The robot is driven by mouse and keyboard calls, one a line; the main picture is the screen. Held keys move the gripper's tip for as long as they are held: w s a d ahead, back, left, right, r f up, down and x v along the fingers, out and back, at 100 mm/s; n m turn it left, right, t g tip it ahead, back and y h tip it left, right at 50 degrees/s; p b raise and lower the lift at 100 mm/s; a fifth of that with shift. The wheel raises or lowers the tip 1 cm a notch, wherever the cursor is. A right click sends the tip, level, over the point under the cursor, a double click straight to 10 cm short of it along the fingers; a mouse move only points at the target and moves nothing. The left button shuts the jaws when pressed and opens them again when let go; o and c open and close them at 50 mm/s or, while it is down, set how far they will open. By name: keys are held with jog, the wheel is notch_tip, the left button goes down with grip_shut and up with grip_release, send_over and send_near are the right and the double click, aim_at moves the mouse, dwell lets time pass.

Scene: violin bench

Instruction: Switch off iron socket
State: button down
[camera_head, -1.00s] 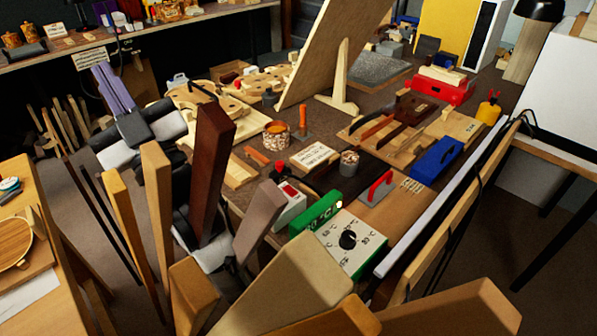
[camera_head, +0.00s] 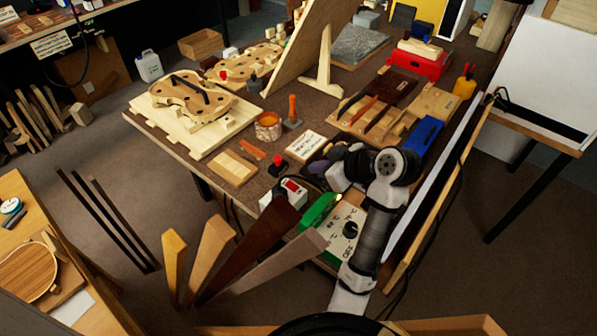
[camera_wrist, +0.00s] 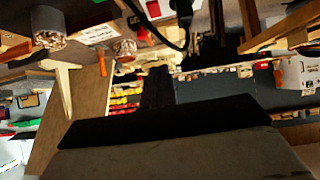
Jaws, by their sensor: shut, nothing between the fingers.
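A small white box with a red switch (camera_head: 291,187), which looks like the iron socket, sits at the bench's near edge, with a dark cable beside it. A white and red piece at the top of the wrist view (camera_wrist: 152,8) looks like the same box. I cannot read whether the switch is on or off. My gripper (camera_head: 318,172) is dark and partly hidden by my arm; it is just right of and above the box, apart from it as far as I can tell. In the wrist view my gripper's dark fingers (camera_wrist: 158,75) are together and empty.
A green and white temperature controller with a black dial (camera_head: 349,230) lies under my arm. A jar (camera_head: 268,126), a paper sign (camera_head: 306,144) and a small black piece with a red knob (camera_head: 278,166) are near. Wooden strips (camera_head: 250,250) stand up in front of the bench.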

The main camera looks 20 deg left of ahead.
jog(key=shift+s+d+f, duration=0.25)
jog(key=shift+s+d, duration=0.05)
jog(key=shift+d, duration=0.3)
jog(key=shift+a, duration=0.1)
jog(key=p, duration=0.3)
send_over(295, 188)
notch_tip(295, 188, down, 6)
jog(key=shift+s+f, duration=0.1)
jog(key=shift+s, duration=0.05)
notch_tip(295, 188, down, 2)
jog(key=shift+f+p, duration=0.25)
jog(key=shift+p, duration=0.25)
jog(key=shift+f, duration=0.7)
